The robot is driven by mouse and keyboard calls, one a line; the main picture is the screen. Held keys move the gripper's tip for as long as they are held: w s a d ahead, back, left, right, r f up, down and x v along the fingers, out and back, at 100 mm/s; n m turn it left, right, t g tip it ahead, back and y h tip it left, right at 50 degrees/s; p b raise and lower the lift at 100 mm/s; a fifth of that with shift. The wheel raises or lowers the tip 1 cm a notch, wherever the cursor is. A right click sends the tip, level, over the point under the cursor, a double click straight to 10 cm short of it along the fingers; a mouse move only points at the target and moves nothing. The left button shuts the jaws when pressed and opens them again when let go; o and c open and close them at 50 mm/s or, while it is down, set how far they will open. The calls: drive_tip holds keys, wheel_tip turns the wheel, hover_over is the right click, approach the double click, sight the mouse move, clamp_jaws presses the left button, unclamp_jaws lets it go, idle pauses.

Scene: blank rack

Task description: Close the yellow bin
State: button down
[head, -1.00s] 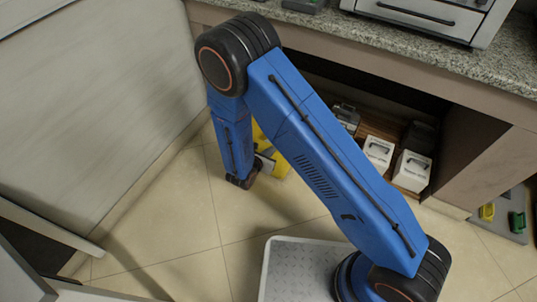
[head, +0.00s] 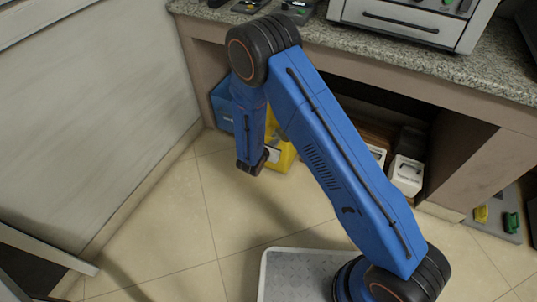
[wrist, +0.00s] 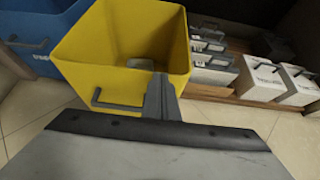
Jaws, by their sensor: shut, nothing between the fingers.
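The yellow bin (wrist: 105,50) fills the upper left of the wrist view. Its top is open, I see down into it, and a grey bar handle is on its front face. In the head view the yellow bin (head: 286,157) shows partly behind my arm, at the front of the under-counter opening. My gripper (wrist: 160,80) is shut and empty, and overlaps the bin's front right corner in the wrist view. I cannot tell whether it touches the bin. In the head view my arm's lower end hangs just in front of the bin.
A blue bin (head: 222,104) stands left of the yellow one. White boxes with handles (head: 406,174) sit on a wooden shelf to the right. The granite counter (head: 400,58) runs above. A pale wall panel (head: 90,110) is at left. The tiled floor in front is clear.

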drive_tip(key=w+d, duration=0.5)
drive_tip(key=w, duration=0.7)
drive_tip(key=shift+w, duration=0.4)
drive_tip(key=shift+w+r, duration=0.15)
